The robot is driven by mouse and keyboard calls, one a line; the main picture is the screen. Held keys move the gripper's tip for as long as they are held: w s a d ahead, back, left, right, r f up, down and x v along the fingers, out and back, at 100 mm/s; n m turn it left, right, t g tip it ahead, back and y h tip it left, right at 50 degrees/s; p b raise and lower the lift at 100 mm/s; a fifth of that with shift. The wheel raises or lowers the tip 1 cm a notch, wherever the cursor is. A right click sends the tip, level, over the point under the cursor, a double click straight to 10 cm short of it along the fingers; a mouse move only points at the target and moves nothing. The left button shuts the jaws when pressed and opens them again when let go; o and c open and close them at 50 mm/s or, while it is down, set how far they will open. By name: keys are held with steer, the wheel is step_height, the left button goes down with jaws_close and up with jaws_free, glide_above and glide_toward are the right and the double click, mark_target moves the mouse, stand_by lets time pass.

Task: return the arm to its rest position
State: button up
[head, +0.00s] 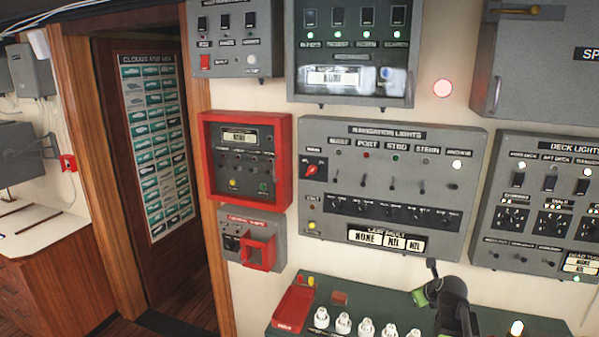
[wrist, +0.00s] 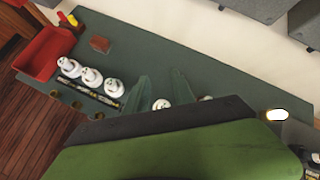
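My arm (head: 455,305) shows dark at the lower right of the head view, over the green bench top (head: 290,315). My gripper (head: 424,284) is at its upper left end, in front of the wall panels. In the wrist view, two dark green fingers of my gripper (wrist: 162,84) stand apart with a gap between them, and I see nothing held. A large green and black part of my own gripper fills the bottom of that view. White bulbs (wrist: 91,77) stand on the bench to the left of the fingers; others are partly hidden behind them.
A red tray (head: 294,307) sits at the bench's left end. The navigation lights panel (head: 390,185), a red-framed box (head: 245,160) and the deck lights panel (head: 550,200) are on the wall behind. A lit bulb (head: 516,327) stands right of my arm. A doorway is at left.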

steer(key=s+a+f+n+g+y+b, duration=0.15)
steer(key=a+f+n+b, duration=0.4)
steer(key=a, duration=0.55)
steer(key=s+a+f+n+g+y+b, duration=0.1)
steer(key=s+a+f+n+g+b, duration=0.1)
steer(key=a+f+n, duration=0.55)
steer(key=s+a+f+n+g+b, duration=0.2)
steer(key=s+a+f+n, duration=0.35)
steer(key=a+n, duration=0.2)
steer(key=s+d+n+g+h, duration=0.1)
steer(key=s+n+g+h, duration=0.1)
steer(key=s+n, duration=0.6)
steer(key=n+g, duration=0.1)
steer(key=n, duration=0.3)
steer(key=shift+d, duration=0.2)
